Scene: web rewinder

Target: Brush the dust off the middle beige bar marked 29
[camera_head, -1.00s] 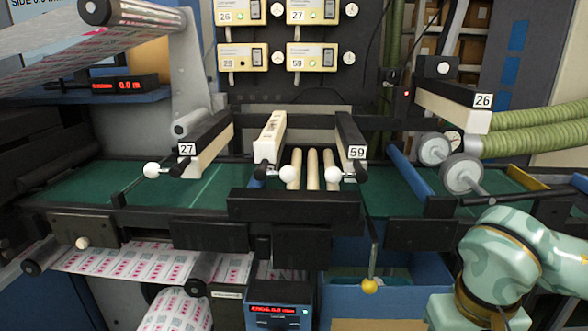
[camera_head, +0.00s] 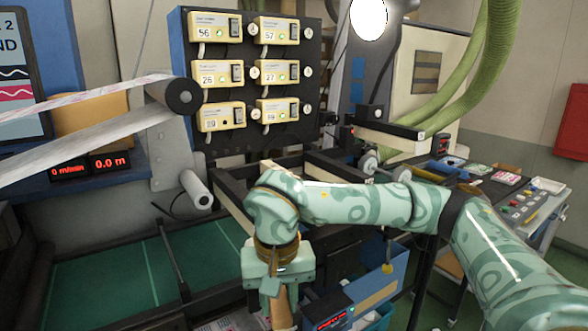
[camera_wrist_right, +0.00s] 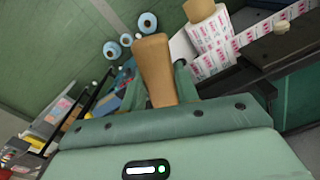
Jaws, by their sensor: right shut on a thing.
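My right gripper (camera_head: 279,287) hangs low in the front middle of the head view, pointing down, shut on a wooden handle (camera_head: 283,309). The handle also shows between the fingers in the right wrist view (camera_wrist_right: 154,70). What is on its far end is hidden. The middle beige bar (camera_head: 271,164) is mostly hidden behind my right arm; only what looks like its far end shows. Its label and any dust cannot be seen. The gripper is nearer to me than this bar and apart from it. My left gripper is not in view.
A dark panel with several beige control boxes (camera_head: 222,73) stands behind the bars. The left bar (camera_head: 232,195) is partly visible beside my arm. Green web bed (camera_head: 110,275) lies open at left. A blue bin (camera_head: 375,285) stands right of the gripper.

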